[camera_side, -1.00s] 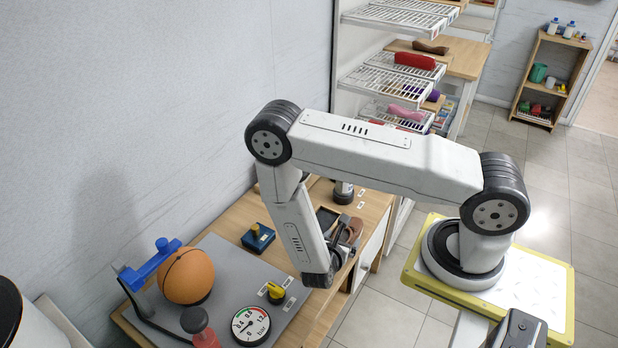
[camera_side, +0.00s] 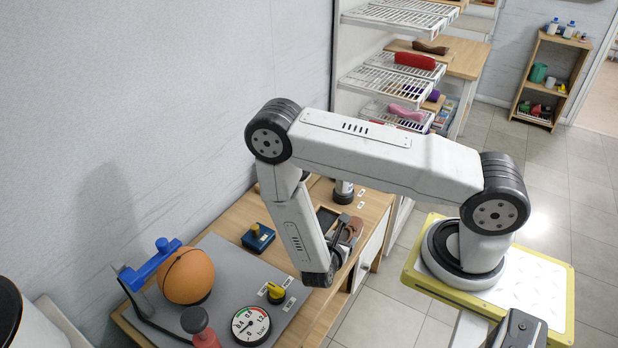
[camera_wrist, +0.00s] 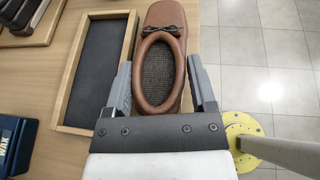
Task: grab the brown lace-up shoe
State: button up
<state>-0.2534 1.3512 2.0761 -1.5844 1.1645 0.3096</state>
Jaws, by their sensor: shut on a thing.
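The brown lace-up shoe (camera_wrist: 167,18) lies at the top middle of the wrist view, with dark laces and a dark inner sole. It sits between the two fingers of my gripper (camera_wrist: 158,88), which is shut on its sides near the heel opening. The shoe's toe points away from my gripper. In the side view the shoe (camera_side: 352,227) shows small at the table's right edge, partly hidden by my gripper (camera_side: 342,243). I cannot tell whether it touches the table.
A wooden tray with a dark inset (camera_wrist: 98,70) lies left of the shoe. A blue wax tin (camera_wrist: 15,143) is at the lower left. A grey board with an orange ball (camera_side: 187,276) and a gauge (camera_side: 251,325) fills the table's front. Wire shelves (camera_side: 391,84) stand behind.

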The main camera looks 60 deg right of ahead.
jog(key=shift+r, duration=4.9)
jog(key=shift+a, duration=0.1)
